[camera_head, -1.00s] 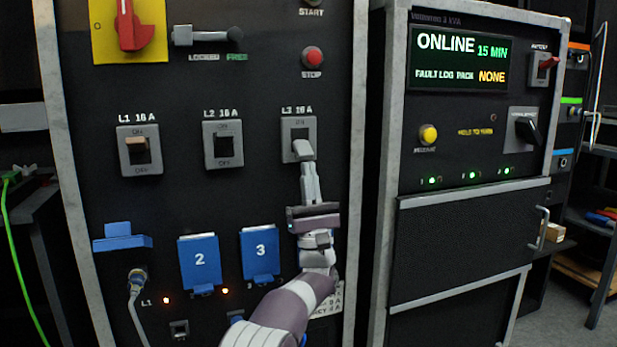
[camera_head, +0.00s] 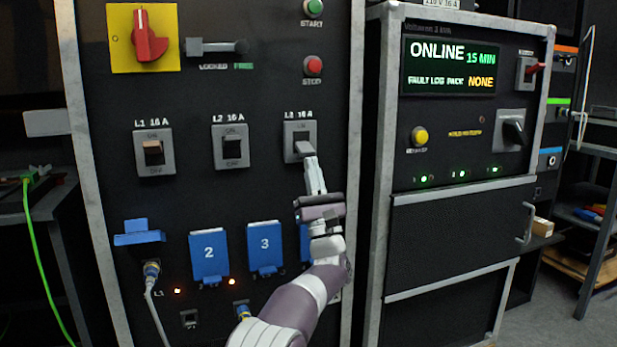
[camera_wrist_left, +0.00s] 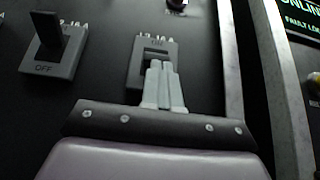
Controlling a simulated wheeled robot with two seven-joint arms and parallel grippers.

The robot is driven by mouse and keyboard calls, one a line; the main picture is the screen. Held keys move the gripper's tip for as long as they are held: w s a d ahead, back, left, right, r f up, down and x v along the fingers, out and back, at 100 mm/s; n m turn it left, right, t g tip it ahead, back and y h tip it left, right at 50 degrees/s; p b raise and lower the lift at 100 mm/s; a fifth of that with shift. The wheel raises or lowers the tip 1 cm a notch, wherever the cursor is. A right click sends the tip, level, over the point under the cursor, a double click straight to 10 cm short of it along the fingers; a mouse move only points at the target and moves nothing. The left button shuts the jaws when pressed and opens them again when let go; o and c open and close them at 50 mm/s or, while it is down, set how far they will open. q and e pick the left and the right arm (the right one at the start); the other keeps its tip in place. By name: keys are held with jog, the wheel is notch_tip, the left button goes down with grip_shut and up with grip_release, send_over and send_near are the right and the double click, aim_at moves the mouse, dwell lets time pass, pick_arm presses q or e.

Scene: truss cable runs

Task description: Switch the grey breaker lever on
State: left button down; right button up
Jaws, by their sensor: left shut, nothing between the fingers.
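The grey breaker lever (camera_head: 304,147) is on the breaker plate (camera_head: 288,130) marked L3 16 A, at the right of a row of breakers. The ON mark shows above it; my fingers hide the lower plate. My left gripper (camera_head: 311,160) is shut and empty, its fingertips at the lever's lower end. I cannot tell whether they touch it. In the left wrist view, the shut fingers (camera_wrist_left: 160,66) overlap the lower part of the breaker plate (camera_wrist_left: 135,70), and the lever is mostly hidden. My right gripper is not in view.
A red stop button (camera_head: 313,66) is above. Blue numbered covers (camera_head: 208,257) hang below. A UPS cabinet (camera_head: 460,240) stands to the right.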

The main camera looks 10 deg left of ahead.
pick_arm(q)
jog(key=shift+s+d+r+g+h+b, duration=0.35)
jog(key=shift+s+r+g+h, duration=0.15)
jog(key=shift+r+g, duration=0.25)
jog(key=r+g+h+p, duration=0.2)
jog(key=g, duration=0.1)
jog(key=r+g+h+p, duration=0.1)
jog(key=shift+s+d+r+g+p, duration=0.15)
jog(key=shift+s+r+g+p, duration=0.1)
jog(key=shift+g+p, duration=0.1)
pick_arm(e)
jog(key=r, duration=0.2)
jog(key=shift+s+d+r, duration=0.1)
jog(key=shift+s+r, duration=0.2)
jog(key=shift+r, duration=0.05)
pick_arm(q)
jog(key=shift+f, duration=0.15)
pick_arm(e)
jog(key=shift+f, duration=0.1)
